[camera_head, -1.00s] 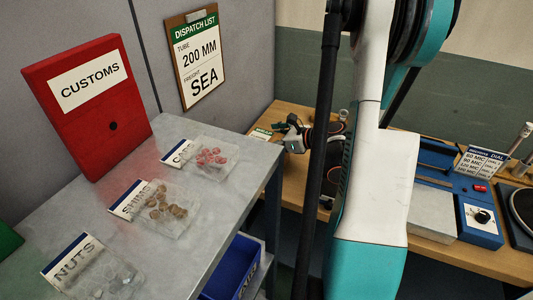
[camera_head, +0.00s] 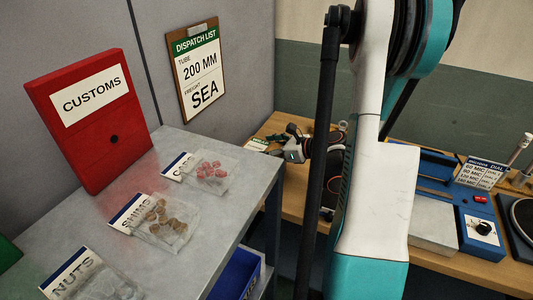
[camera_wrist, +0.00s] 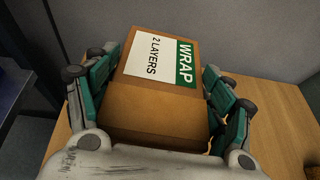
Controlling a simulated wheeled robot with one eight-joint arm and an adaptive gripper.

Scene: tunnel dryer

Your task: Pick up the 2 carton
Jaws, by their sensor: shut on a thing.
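A brown carton (camera_wrist: 155,105) with a white and green label reading "WRAP 2 LAYERS" fills the middle of the wrist view. My gripper (camera_wrist: 160,62) is shut on it, with teal and grey fingers along its left and right sides. Wooden bench top shows around the carton; I cannot tell whether its base touches the bench. In the head view my gripper (camera_head: 298,148) is small and over the wooden bench, partly hidden by my arm.
A grey table (camera_head: 205,220) at left holds clear trays of small parts and a red CUSTOMS box (camera_head: 95,120). A blue bin (camera_head: 237,275) sits below its edge. A blue dial device (camera_head: 480,230) stands on the wooden bench (camera_head: 435,258) at right. Grey panels stand behind.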

